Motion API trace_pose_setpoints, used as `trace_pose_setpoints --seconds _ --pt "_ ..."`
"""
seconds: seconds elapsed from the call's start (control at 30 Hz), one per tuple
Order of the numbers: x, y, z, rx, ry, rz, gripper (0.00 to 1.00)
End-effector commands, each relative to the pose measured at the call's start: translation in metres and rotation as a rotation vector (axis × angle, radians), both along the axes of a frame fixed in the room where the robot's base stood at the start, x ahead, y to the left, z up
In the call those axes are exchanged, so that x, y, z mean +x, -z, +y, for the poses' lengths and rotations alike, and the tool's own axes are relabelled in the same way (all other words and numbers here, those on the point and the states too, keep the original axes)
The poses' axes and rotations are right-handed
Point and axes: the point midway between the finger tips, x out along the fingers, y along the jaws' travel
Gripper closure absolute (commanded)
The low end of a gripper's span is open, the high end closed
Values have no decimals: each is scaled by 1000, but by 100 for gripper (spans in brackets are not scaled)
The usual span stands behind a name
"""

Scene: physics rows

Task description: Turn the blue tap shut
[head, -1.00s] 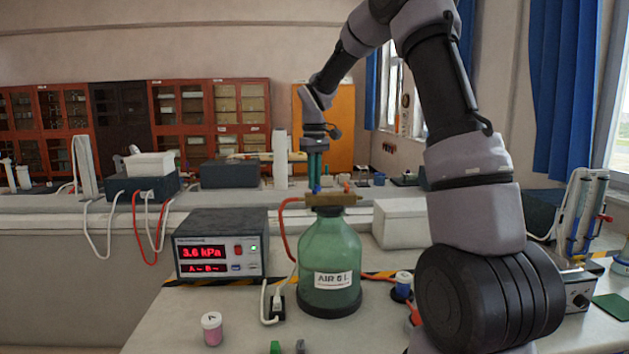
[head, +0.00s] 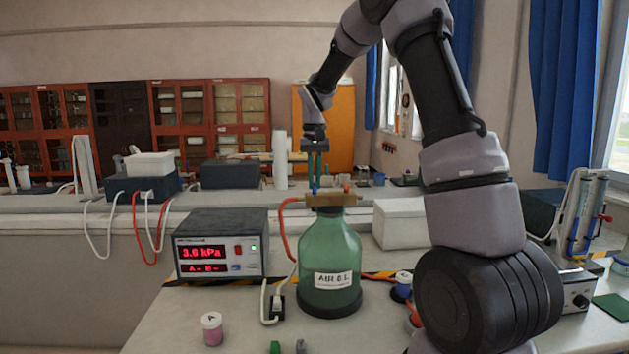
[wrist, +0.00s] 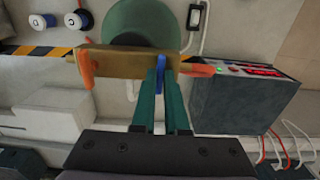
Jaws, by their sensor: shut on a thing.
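The blue tap (head: 315,189) is a small blue handle on top of the brass block (head: 325,200) above the green glass bottle (head: 328,248) labelled AIR. My gripper (head: 318,184) reaches it from above, fingers pointing down. In the wrist view, its two teal fingers (wrist: 160,72) stand close together with the blue handle (wrist: 160,62) between them. The gripper is shut on the handle, and the fingers hide much of it. The handle's exact angle to the brass block is hard to tell.
A pressure meter (head: 220,228) with red digits stands left of the bottle. A red hose (head: 287,218) runs from the brass block's left end. A small pot marked A (head: 212,328) stands at front left, and a white box (head: 400,222) behind right.

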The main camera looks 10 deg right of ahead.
Motion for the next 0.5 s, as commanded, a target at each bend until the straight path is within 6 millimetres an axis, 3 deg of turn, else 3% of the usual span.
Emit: trace_pose_setpoints --seconds 0.37,0.47,0.5 --pt "1 -1 0 0 5 -3 100" --pt "1 -1 0 0 5 -3 62" --pt "1 -1 0 0 5 -3 59"
